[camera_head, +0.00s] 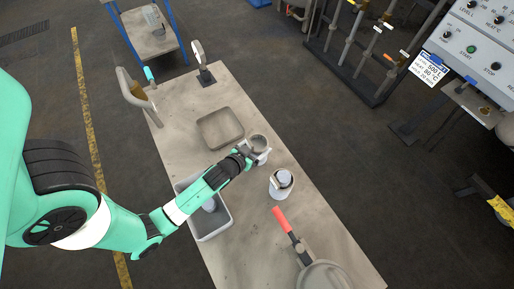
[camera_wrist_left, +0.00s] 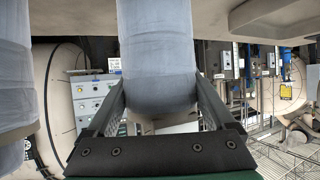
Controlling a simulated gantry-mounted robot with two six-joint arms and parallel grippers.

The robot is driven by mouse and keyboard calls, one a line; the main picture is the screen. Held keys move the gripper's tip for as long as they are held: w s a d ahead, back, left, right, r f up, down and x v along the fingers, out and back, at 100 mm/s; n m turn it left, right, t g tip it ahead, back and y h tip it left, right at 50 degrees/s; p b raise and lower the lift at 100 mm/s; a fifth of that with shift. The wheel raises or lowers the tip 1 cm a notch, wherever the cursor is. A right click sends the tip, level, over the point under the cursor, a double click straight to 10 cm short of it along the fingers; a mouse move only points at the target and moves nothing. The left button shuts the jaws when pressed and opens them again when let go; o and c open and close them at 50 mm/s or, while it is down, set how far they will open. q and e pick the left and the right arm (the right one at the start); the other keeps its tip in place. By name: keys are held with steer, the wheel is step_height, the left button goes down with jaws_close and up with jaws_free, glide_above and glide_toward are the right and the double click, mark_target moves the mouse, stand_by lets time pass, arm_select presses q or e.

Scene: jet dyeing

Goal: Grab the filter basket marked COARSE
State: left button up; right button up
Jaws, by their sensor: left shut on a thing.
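Two small pale round filter baskets show on the bench in the head view. My left gripper (camera_head: 249,152) is shut on the farther basket (camera_head: 260,143), with its fingers at the basket's side. The nearer basket (camera_head: 281,186) stands apart from it, closer to the bench's right edge. In the left wrist view the held basket (camera_wrist_left: 155,55) is a grey-white mesh cylinder between the two fingers (camera_wrist_left: 160,105). The other basket (camera_wrist_left: 15,70) shows at the left edge there. I cannot read a COARSE mark on either. My right gripper is not in view.
The bench (camera_head: 240,255) also holds a shallow square tray (camera_head: 220,145), a grey bin (camera_head: 211,232) under my left arm, and a round lidded thing (camera_head: 325,275) with a red handle (camera_head: 281,218). Pipes and a control panel (camera_head: 480,45) stand to the right.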

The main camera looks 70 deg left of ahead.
mark_target(263, 138)
arm_select(q)
steer(key=shift+r, duration=0.45)
step_height(263, 138, up, 3)
steer(key=shift+f+p, duration=0.15)
steer(key=shift+p, duration=0.7)
steer(key=d+r, duration=0.1)
steer(key=s+r+p, duration=0.1)
steer(key=r, duration=0.1)
steer(key=s+d+r, duration=0.1)
steer(key=shift+s+d+r+p, duration=0.1)
steer(key=shift+d+r+p, duration=0.05)
steer(key=shift+d+p, duration=0.2)
steer(key=w+d+p+v, duration=0.1)
steer(key=p+v, duration=0.4)
steer(key=v, duration=0.6)
steer(key=shift+d+p, duration=0.35)
steer(key=shift+d, duration=0.35)
